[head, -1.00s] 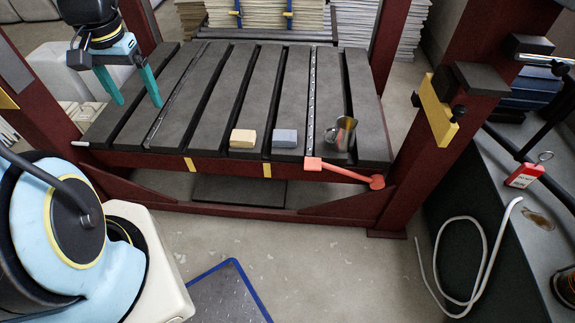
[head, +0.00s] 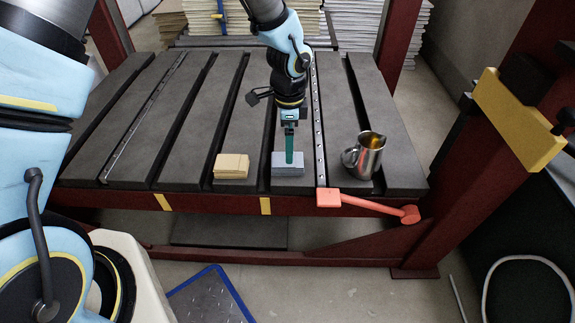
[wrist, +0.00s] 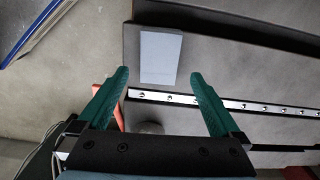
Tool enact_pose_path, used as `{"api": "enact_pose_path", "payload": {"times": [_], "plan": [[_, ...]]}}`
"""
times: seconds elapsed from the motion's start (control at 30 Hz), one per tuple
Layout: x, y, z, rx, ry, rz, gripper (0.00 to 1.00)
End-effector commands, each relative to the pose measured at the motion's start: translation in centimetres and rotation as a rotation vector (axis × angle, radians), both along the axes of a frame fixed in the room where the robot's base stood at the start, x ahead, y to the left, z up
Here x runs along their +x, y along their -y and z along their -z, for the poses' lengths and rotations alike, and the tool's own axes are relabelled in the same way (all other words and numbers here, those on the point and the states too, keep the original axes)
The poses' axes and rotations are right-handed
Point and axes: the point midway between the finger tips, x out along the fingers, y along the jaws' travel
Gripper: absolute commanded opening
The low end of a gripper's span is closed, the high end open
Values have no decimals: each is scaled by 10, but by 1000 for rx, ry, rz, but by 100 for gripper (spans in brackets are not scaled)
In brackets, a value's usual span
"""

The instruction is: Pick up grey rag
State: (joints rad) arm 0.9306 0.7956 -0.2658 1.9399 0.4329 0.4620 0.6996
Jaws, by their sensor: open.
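The grey rag (head: 287,170) is a small folded blue-grey block lying near the front edge of the slatted dark table (head: 235,116). In the wrist view the rag (wrist: 161,57) is a pale flat rectangle beyond the fingertips, roughly between them. My gripper (head: 289,158) hangs over the rag in the head view, its teal fingers seen edge-on and overlapping it. In the wrist view my gripper (wrist: 159,78) is open, with nothing between its fingers. The height of the fingertips above the rag is hard to tell.
A folded beige cloth (head: 231,166) lies left of the rag. A metal pitcher (head: 364,155) stands to the right, past a strip with holes (head: 319,125). A red-orange handle (head: 370,203) sticks out at the table's front edge. A dark red post with a yellow block (head: 515,115) rises at right.

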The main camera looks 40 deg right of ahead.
Motion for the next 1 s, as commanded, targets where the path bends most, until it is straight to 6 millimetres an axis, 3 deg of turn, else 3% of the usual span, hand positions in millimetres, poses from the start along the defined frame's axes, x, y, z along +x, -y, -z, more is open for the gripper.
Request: {"api": "enact_pose_path", "payload": {"times": [0.27,0.5,0.77,1.0], "plan": [[0,-1,24,1,1,-2,100],[2,-3,60,1,0,-2,100],[2,-3,65,-1,1,-3,100],[2,-3,65,-1,1,-3,76]]}}
